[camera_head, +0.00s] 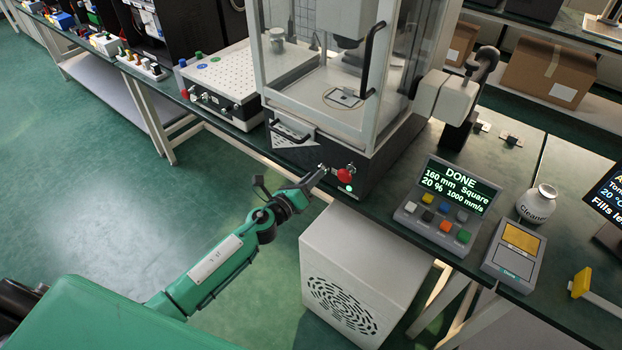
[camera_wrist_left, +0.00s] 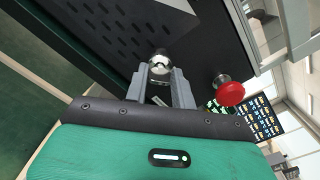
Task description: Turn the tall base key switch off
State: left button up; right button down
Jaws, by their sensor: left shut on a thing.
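The tall machine (camera_head: 335,70) has a dark base (camera_head: 375,165) with a key switch (camera_wrist_left: 160,62) on its front face. In the left wrist view the switch shows as a round silver piece between my fingertips. My left gripper (camera_head: 321,169) is at the base front and is shut on the key switch; it also shows in the left wrist view (camera_wrist_left: 162,76). The key's turn angle is hidden by the fingers. A red mushroom button (camera_head: 344,176) sits just right of the gripper, apart from it; it also shows in the left wrist view (camera_wrist_left: 228,91). My right gripper is not in view.
A control box (camera_head: 448,205) with a screen reading DONE stands on the bench to the right. Beside it are a Cleaner bottle (camera_head: 537,203) and a grey-yellow device (camera_head: 513,255). A white vented box (camera_head: 365,265) stands below the bench edge. Green floor is free at left.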

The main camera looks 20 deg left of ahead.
pick_arm(q)
jog(key=shift+n+p, duration=0.8)
jog(key=shift+n, duration=4.1)
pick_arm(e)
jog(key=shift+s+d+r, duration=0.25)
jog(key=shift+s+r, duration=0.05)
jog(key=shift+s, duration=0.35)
pick_arm(q)
jog(key=shift+f, duration=0.1)
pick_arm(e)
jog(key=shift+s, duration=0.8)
pick_arm(q)
jog(key=o, duration=1)
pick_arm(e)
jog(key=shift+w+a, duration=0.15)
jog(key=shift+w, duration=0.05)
